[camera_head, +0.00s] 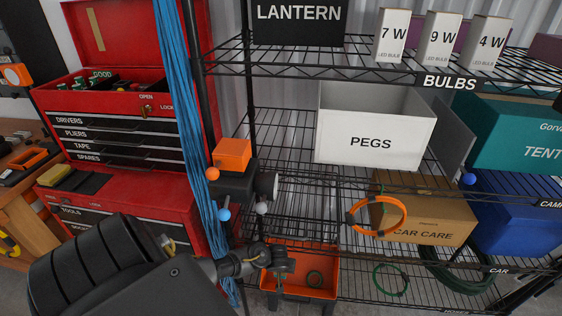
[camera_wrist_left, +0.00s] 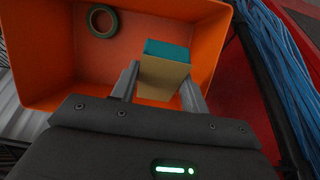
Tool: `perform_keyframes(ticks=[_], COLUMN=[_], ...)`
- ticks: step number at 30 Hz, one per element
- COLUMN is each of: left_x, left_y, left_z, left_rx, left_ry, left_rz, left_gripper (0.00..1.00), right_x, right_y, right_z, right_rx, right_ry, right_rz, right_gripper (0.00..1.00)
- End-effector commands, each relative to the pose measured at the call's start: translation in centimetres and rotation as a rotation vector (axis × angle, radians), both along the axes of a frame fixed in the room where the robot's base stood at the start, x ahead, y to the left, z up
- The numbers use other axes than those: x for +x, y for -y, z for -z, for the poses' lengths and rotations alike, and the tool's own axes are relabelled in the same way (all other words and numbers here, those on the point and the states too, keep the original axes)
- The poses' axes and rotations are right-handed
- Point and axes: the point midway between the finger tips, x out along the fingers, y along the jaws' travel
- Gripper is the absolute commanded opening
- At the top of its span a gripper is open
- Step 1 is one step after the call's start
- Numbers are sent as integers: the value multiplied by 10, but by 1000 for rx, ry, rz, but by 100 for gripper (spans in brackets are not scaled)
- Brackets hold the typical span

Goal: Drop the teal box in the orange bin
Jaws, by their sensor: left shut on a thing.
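The teal box (camera_wrist_left: 166,49) has a teal top and a tan side and is held between the fingers of my left gripper (camera_wrist_left: 159,88) in the left wrist view. The orange bin (camera_wrist_left: 45,92) lies behind the box in that view, and the box overlaps its interior. How high the box is relative to the rim is hard to tell. In the head view, the orange bin (camera_head: 312,297) stands low under the shelves, with my left gripper (camera_head: 281,262) at its left part. The box cannot be made out there. My right gripper is not in view.
A green tape roll (camera_wrist_left: 102,21) lies in the bin. Blue cables (camera_head: 180,120) hang left of the wire rack. A white PEGS bin (camera_head: 345,142), an orange ring (camera_head: 376,216) and a CAR CARE box (camera_head: 435,222) are on or by the shelves.

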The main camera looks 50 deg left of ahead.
Motion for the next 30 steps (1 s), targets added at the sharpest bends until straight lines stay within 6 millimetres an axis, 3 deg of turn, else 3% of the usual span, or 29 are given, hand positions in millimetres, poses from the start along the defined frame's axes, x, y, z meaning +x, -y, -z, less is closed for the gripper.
perform_keyframes(ticks=[5,6,12,22,30], left_x=[0,0,0,-2,-17], left_y=[0,0,0,1,12], left_z=[0,0,0,-5,-49], left_rx=[0,0,0,-1,-3], left_ry=[0,0,0,0,2], left_rz=[0,0,0,0,1], left_gripper=[22,48,70,70,70], right_x=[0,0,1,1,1], right_y=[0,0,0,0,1], right_z=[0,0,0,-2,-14], right_rx=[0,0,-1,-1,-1], right_ry=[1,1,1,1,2], right_rz=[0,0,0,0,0], right_gripper=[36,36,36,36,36])
